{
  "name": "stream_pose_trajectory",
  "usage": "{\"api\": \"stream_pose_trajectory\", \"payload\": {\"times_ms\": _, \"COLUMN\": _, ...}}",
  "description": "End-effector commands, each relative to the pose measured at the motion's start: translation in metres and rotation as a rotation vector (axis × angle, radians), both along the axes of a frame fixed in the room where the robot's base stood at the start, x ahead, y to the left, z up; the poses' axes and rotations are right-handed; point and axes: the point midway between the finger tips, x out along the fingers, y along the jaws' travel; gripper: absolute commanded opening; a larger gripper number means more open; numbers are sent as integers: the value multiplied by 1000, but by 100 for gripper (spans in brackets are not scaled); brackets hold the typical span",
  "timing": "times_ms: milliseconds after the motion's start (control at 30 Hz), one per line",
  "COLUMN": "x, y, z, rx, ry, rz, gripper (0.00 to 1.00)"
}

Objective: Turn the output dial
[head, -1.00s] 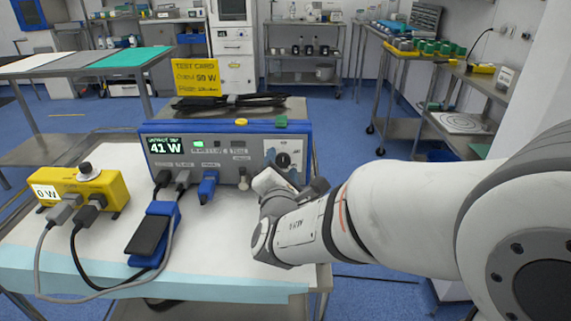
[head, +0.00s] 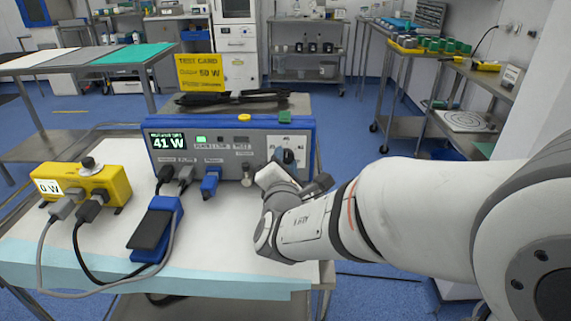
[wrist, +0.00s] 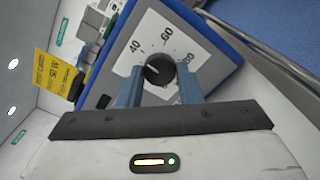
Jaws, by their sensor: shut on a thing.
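The blue-edged generator (head: 225,123) stands on the white-draped table, its display (head: 168,141) reading 41 W. The black output dial (wrist: 159,70) sits on a white scale panel with 40, 60 and 80 marked. It also shows in the head view (head: 288,156) at the right of the front panel. My gripper (wrist: 158,80) is shut on the dial, one blue finger on each side of it. In the head view my wrist hides most of the fingers. A yellow test card (head: 200,72) behind the unit reads 50 W.
A yellow meter box (head: 82,186) reading 0 W stands at the left with grey and black plugs. A blue foot pedal (head: 155,228) with a black top lies in front of the generator. Cables loop across the drape's left side.

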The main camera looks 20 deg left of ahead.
Motion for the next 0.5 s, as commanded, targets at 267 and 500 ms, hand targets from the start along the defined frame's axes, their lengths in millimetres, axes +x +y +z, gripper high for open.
{"api": "stream_pose_trajectory", "payload": {"times_ms": 267, "x": 0, "y": 0, "z": -7, "rx": 152, "ry": 30, "rz": 1, "gripper": 9}}
{"api": "stream_pose_trajectory", "payload": {"times_ms": 500, "x": -1, "y": 2, "z": -7, "rx": 314, "ry": 71, "rz": 4, "gripper": 9}}
